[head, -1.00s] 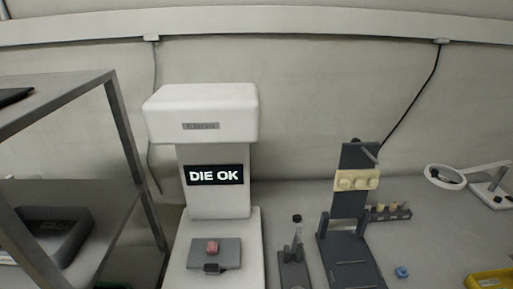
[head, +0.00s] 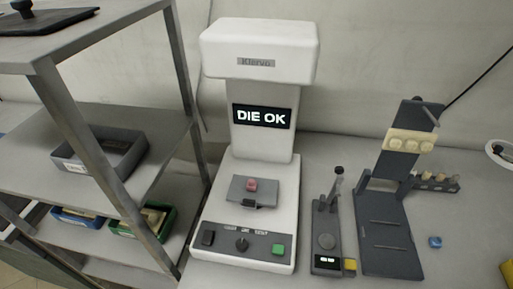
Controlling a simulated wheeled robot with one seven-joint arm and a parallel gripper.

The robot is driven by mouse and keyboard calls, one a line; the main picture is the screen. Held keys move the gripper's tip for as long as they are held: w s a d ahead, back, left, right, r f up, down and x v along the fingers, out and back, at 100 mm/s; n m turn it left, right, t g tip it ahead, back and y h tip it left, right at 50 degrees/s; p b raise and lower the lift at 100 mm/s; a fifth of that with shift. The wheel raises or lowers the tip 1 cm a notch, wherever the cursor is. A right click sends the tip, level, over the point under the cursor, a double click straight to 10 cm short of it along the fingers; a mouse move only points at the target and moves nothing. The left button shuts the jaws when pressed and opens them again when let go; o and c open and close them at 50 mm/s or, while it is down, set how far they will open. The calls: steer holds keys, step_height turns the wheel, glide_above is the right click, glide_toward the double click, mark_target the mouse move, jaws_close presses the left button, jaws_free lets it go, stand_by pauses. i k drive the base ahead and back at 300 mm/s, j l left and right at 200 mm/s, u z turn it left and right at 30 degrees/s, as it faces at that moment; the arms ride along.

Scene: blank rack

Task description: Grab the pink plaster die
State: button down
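The pink plaster die (head: 252,185) is a small pink block. It sits on the grey plate (head: 240,196) of the white machine (head: 222,170), below a screen (head: 262,116) that reads "DIE OK". The die stands in the open under the machine's overhanging head, and nothing covers it in the head view. My gripper is not in view.
A metal shelf rack (head: 180,90) stands left of the machine, with a grey bin (head: 135,152), a blue bin (head: 75,217) and a green bin (head: 165,222). A small gauge stand (head: 326,225) and a dark stand (head: 392,235) are to the right. A blue piece (head: 435,242) lies on the table.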

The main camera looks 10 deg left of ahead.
mark_target(252, 184)
steer(key=i+l+u, duration=0.2)
steer(key=u, duration=0.2)
steer(key=i+l+u, duration=0.1)
steer(key=l+u, duration=0.65)
steer(key=i+l, duration=0.05)
steer(key=l, duration=0.05)
